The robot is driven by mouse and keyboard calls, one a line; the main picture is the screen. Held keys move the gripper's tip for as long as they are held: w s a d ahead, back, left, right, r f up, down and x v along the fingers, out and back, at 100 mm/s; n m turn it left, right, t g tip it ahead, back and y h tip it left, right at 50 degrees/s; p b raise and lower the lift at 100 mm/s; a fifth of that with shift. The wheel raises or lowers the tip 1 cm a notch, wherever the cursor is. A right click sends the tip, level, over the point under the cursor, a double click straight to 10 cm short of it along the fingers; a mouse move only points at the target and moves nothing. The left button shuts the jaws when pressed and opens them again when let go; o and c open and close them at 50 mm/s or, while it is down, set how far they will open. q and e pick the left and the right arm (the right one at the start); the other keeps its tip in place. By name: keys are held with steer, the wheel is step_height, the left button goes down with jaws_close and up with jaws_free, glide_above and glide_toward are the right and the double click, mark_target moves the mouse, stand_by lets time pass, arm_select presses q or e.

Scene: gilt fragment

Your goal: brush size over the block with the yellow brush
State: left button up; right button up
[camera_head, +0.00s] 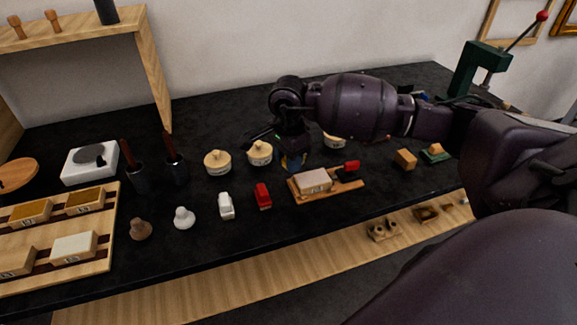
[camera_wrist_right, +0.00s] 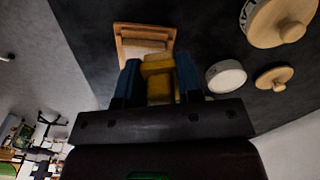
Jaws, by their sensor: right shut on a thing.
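The block (camera_head: 314,180) is pale and lies on a small wooden board (camera_head: 327,194) near the front of the black table. My right gripper (camera_head: 293,160) is just behind and left of the block, pointing down. In the right wrist view its blue fingers are shut on the yellow brush (camera_wrist_right: 158,82). The block (camera_wrist_right: 143,45) shows beyond the brush on its board (camera_wrist_right: 125,29). The brush tip overlaps the block's near edge there; I cannot tell whether they touch. In the head view the brush is mostly hidden by the gripper. My left gripper is in neither view.
A red-ended tool (camera_head: 351,166) lies at the board's right end. Lidded pots (camera_head: 217,162) stand left of my right gripper. A wooden rack (camera_head: 110,222) is at far left.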

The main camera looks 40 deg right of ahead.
steer(key=shift+r+p, duration=0.7)
steer(key=shift+r, duration=1.4)
